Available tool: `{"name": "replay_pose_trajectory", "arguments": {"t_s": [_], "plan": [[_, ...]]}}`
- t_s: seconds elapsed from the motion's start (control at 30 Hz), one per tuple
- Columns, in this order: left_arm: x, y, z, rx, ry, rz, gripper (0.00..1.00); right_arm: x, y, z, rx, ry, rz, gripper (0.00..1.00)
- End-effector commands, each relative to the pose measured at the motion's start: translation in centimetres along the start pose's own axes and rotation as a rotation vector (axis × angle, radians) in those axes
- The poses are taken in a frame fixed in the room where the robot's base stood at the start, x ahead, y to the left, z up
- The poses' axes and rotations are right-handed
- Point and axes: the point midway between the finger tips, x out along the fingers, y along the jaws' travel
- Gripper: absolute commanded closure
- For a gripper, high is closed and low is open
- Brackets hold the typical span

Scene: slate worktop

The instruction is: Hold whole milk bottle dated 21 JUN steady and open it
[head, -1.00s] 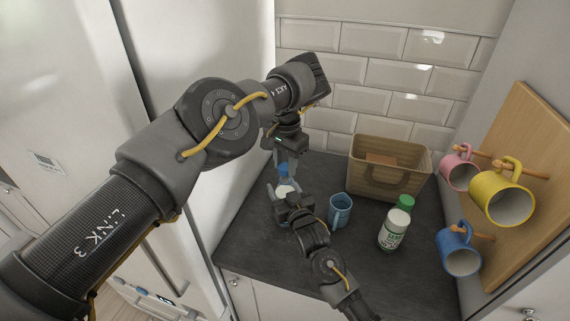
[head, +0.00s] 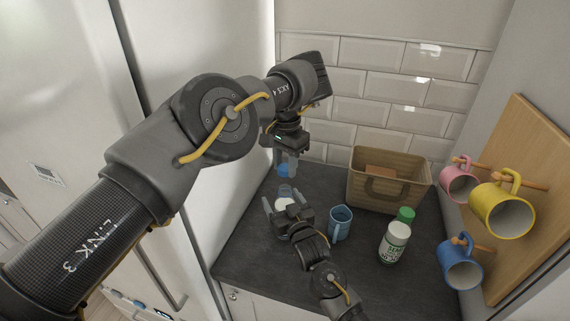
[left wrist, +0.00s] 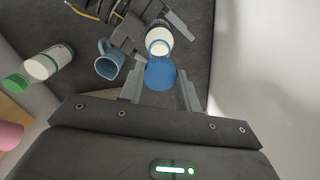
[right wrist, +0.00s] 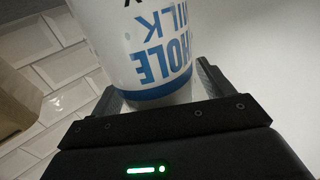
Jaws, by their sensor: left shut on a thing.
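The whole milk bottle (head: 284,204) stands on the worktop, its neck uncovered in the left wrist view (left wrist: 158,42). The right wrist view shows its white side with blue "WHOLE MILK" lettering (right wrist: 160,60), upside down; no date is readable. My left gripper (head: 286,160) points down above the bottle, shut on the blue cap (head: 284,171). The cap also shows in the left wrist view (left wrist: 160,74), apart from the neck. My right gripper (head: 280,208) has its fingers on either side of the bottle; in the right wrist view they appear closed against it.
A blue mug (head: 340,222) stands close to the right of my right gripper. A green-capped milk bottle (head: 394,242) stands further right. A brown basket (head: 388,192) is at the back. Pink, yellow (head: 503,208) and blue mugs hang on a wooden rack.

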Motion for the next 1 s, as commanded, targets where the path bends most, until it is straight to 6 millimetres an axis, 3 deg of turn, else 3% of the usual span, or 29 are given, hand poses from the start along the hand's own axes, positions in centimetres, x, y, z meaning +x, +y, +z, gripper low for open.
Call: {"name": "replay_pose_trajectory", "arguments": {"t_s": [0.23,0.37,0.8,1.0], "plan": [[0.1,0.0,0.0,0.0,0.0,0.0,0.94,-0.2,0.0,0.1,0.0,-0.002,0.0,0.2],[0.6,0.0,0.0,0.0,0.0,0.0,0.94,-1.2,0.0,0.3,0.0,-0.002,0.0,0.2],[3.2,0.0,0.0,0.0,0.0,0.0,0.94,-9.6,0.0,0.3,0.001,0.0,0.0,0.2],[3.7,0.0,0.0,0.0,0.0,0.0,0.94,-11.7,0.0,0.2,0.0,-0.001,0.0,0.2]]}}
